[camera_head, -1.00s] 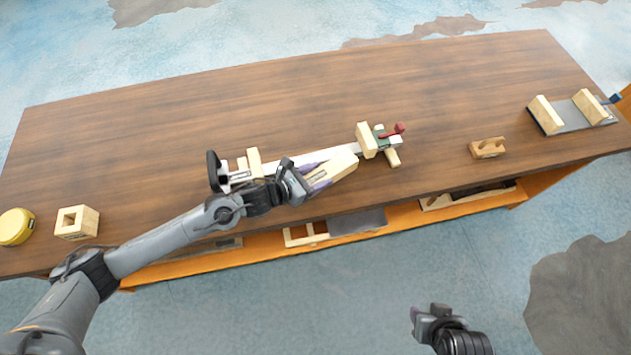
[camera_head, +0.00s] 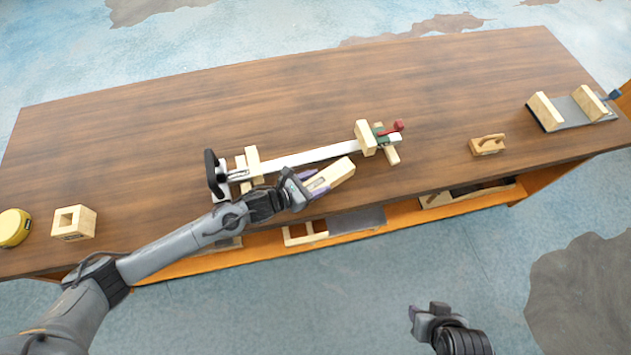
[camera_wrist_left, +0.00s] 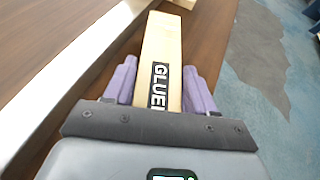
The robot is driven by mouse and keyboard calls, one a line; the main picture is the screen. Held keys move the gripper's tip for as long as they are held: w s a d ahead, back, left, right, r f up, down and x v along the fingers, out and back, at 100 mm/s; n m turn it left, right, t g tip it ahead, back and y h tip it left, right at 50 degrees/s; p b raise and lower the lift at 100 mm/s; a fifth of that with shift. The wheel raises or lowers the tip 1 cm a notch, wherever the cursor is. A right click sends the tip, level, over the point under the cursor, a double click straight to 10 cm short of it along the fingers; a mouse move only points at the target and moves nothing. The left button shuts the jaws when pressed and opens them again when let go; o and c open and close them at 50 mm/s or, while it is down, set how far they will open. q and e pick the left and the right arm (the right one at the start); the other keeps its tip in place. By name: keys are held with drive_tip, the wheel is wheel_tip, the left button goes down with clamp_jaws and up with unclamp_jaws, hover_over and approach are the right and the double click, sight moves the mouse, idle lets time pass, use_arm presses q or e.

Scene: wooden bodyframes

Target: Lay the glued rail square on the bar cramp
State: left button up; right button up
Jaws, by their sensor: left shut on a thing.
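My left gripper (camera_head: 316,182) is shut on the glued rail (camera_head: 337,172), a pale wooden block. In the left wrist view the rail (camera_wrist_left: 162,52) sits between two purple fingers and shows a dark "GLUE" label, partly cut off. The bar cramp (camera_head: 305,157) lies on the bench with a long pale bar, a black handle at its left end and a red and green part at its right end. The rail is on the near side of the bar, apart from it in the picture. My right gripper (camera_head: 428,312) is off the bench's front; its jaws are unclear.
Wooden blocks (camera_head: 248,163) stand at the cramp's left end, another (camera_head: 365,137) at its right. A hollow block (camera_head: 74,222) and yellow tin (camera_head: 13,227) sit at left. A wooden plane (camera_head: 487,144) and a block fixture (camera_head: 571,107) are at right. The bench's back is clear.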

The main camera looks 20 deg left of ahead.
use_arm(q)
drive_tip(key=o, duration=1.3)
drive_tip(key=shift+r, duration=0.1)
drive_tip(key=shift+r+p, duration=0.15)
drive_tip(key=shift+p, duration=0.25)
drive_tip(key=v, duration=1.2)
drive_tip(key=s+d+r+n+y, duration=0.1)
drive_tip(key=s+d+n+y, duration=0.1)
drive_tip(key=n, duration=0.8)
drive_tip(key=s+d+r+n+y, duration=0.1)
drive_tip(key=s+d+n+y, duration=0.15)
drive_tip(key=n, duration=0.65)
drive_tip(key=s+a+n+g+y, duration=0.2)
drive_tip(key=s+n, duration=0.4)
drive_tip(key=n, duration=0.5)
drive_tip(key=s+a+n+g+y, duration=0.1)
drive_tip(key=s+a+n+g, duration=0.4)
drive_tip(key=n, duration=0.6)
drive_tip(key=shift+s+a+f+n+y+p, duration=0.35)
drive_tip(key=shift+s+a, duration=0.1)
drive_tip(key=shift+s, duration=0.7)
